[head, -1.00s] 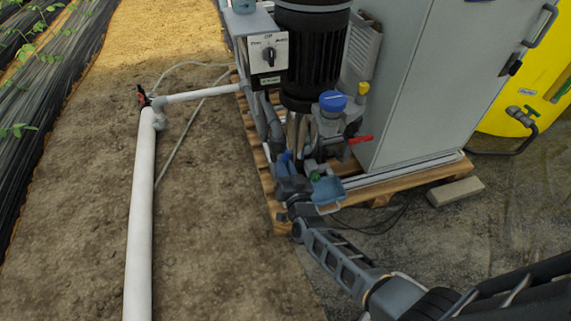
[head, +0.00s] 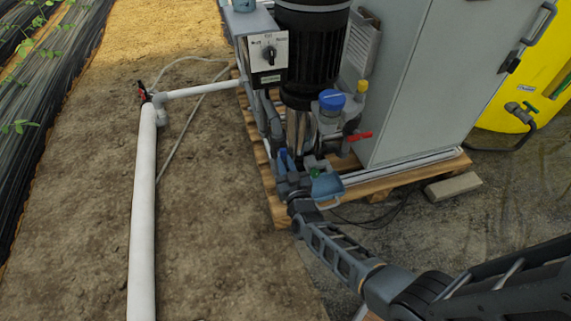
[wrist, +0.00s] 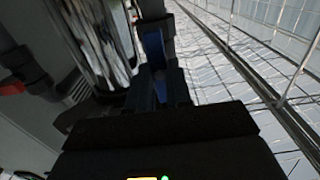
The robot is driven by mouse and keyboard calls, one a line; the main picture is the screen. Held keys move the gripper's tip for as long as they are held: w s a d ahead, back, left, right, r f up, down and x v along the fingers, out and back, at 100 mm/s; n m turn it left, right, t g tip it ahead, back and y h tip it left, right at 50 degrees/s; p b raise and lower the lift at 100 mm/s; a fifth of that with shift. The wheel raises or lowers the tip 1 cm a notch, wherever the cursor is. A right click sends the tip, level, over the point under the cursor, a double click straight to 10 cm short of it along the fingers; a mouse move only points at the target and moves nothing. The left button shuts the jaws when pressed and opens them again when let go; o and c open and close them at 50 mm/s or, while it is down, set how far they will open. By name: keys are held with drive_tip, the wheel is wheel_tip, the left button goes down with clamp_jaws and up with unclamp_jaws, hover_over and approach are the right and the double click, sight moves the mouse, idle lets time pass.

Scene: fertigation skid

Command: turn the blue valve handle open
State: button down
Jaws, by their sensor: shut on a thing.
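The blue valve handle (head: 283,160) shows in the head view as a small upright blue piece low at the front of the pump skid. In the wrist view the blue handle (wrist: 154,45) runs up from between my fingers. My gripper (wrist: 160,86) is shut on it, one finger on each side. In the head view my gripper (head: 291,180) is at the handle's lower end, seen from behind and partly hidden by my wrist. The valve body under the handle is mostly hidden.
A black pump motor (head: 310,50) and a grey cabinet (head: 420,85) stand on the wooden pallet (head: 400,183) close behind. A red handle (head: 358,137) and a blue cap (head: 332,99) are right of the valve. A white pipe (head: 143,220) lies left on open soil.

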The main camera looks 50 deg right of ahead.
drive_tip(key=c, duration=1)
unclamp_jaws()
drive_tip(key=shift+c, duration=0.2)
drive_tip(key=p+v, duration=0.2)
drive_tip(key=v, duration=0.5)
drive_tip(key=shift+s+a, duration=0.25)
drive_tip(key=shift+s, duration=0.1)
